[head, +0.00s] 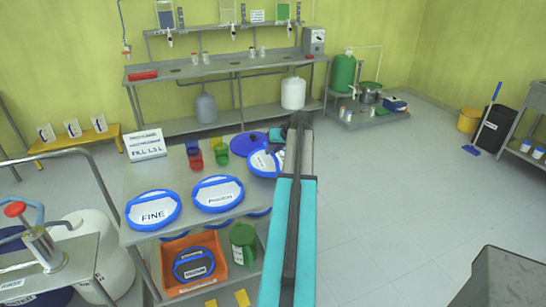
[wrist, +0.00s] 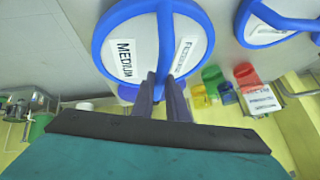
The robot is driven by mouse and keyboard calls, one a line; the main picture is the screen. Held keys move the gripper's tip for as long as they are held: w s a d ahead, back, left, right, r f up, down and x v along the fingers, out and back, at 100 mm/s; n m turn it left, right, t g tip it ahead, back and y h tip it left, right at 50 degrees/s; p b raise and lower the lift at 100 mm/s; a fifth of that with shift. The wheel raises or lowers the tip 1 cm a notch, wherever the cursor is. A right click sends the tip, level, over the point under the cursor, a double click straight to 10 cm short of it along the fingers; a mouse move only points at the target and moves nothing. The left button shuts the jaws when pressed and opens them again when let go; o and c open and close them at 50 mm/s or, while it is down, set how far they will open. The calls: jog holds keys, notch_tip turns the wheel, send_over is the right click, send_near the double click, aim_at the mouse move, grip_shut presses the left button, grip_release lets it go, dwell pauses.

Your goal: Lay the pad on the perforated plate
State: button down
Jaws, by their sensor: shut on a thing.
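A round white pad with a blue rim and a blue bar across it, labelled MEDIUM (wrist: 123,58), is at my gripper in the wrist view. My gripper (wrist: 160,82) is shut on its blue bar. In the head view the pad (head: 262,161) shows at the table's right end, partly hidden by my gripper (head: 297,122) and arm. I cannot tell whether it is lifted or touching the table. A dark blue round piece (head: 247,144) lies just behind it. I cannot make out a perforated plate for certain.
Pads labelled FINE (head: 153,210) and, less legibly, ROUGH (head: 217,194) lie at the table's front. Red (head: 194,157) and green (head: 221,155) cups and a sign (head: 146,144) stand behind. An orange crate (head: 172,280) is below.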

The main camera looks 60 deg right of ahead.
jog(key=s+a+b, duration=0.2)
jog(key=s+a, duration=0.2)
jog(key=a, duration=0.3)
jog(key=s+a+r+b, duration=0.1)
jog(key=s+a, duration=0.3)
jog(key=a, duration=0.2)
jog(key=shift+s+a+r+b, duration=0.15)
jog(key=shift+a+r+b, duration=0.15)
jog(key=shift+a+b, duration=0.1)
dwell(0.6)
